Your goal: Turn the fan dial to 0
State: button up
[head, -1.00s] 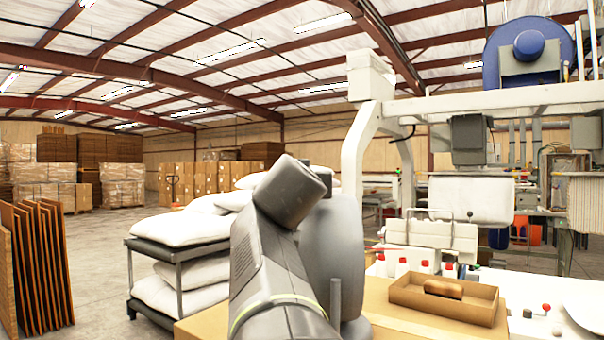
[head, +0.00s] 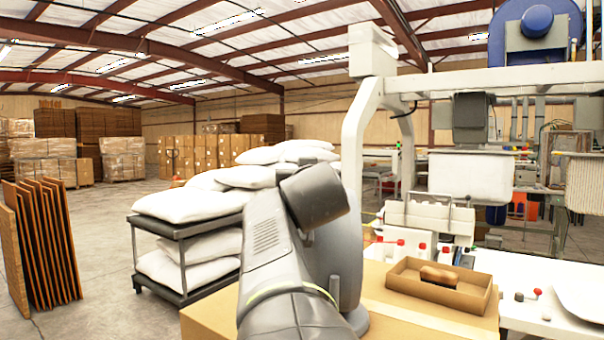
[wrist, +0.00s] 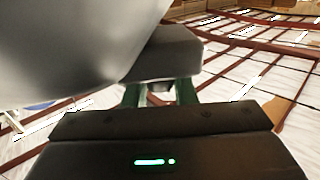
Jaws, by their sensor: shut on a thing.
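A large blue blower fan (head: 536,28) sits on top of the white machine frame at the upper right. I cannot make out a fan dial in either view. Small red-capped controls (head: 422,246) show on the machine's white front, too small to read. A large smooth grey shape covers the upper left there. In the head view my bent arm hides the gripper.
A cardboard tray (head: 440,302) with a brown object (head: 439,274) stands on a box at front right. A dark cart (head: 183,263) with white pillows (head: 190,203) stands left of my arm. Upright brown panels (head: 42,240) stand at far left. Open floor lies between them.

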jog(key=shift+f, duration=0.15)
jog(key=o, duration=0.9)
jog(key=shift+s, duration=0.1)
